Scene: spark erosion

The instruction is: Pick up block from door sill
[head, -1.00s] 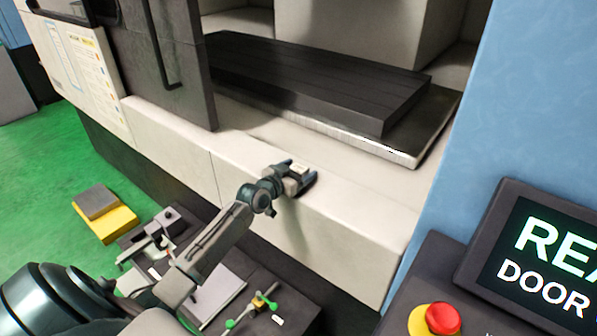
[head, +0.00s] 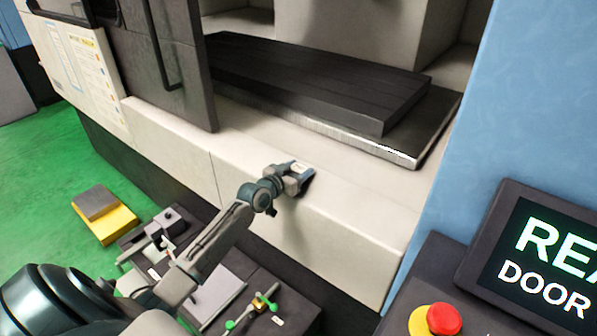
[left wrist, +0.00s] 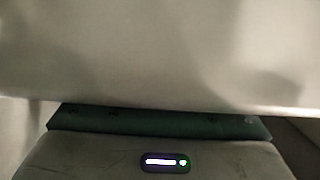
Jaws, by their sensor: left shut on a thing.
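The door sill (head: 345,212) is the pale ledge along the front of the machine opening in the head view. My left gripper (head: 302,172) is at the sill's front edge, shut on the block (head: 299,166). Only a small pale top part of the block shows between the dark fingers. I cannot tell whether the block still touches the sill. In the left wrist view, the gripper body with a small lit strip shows at the bottom, and a blurred pale surface fills the top. The fingertips are hidden there. My right gripper is not in view.
A dark slab table (head: 320,85) lies behind the sill inside the machine. A dark door (head: 165,65) stands at the left of the opening. A bench with tools (head: 225,295) is below. A control panel with a red button (head: 443,319) is at right.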

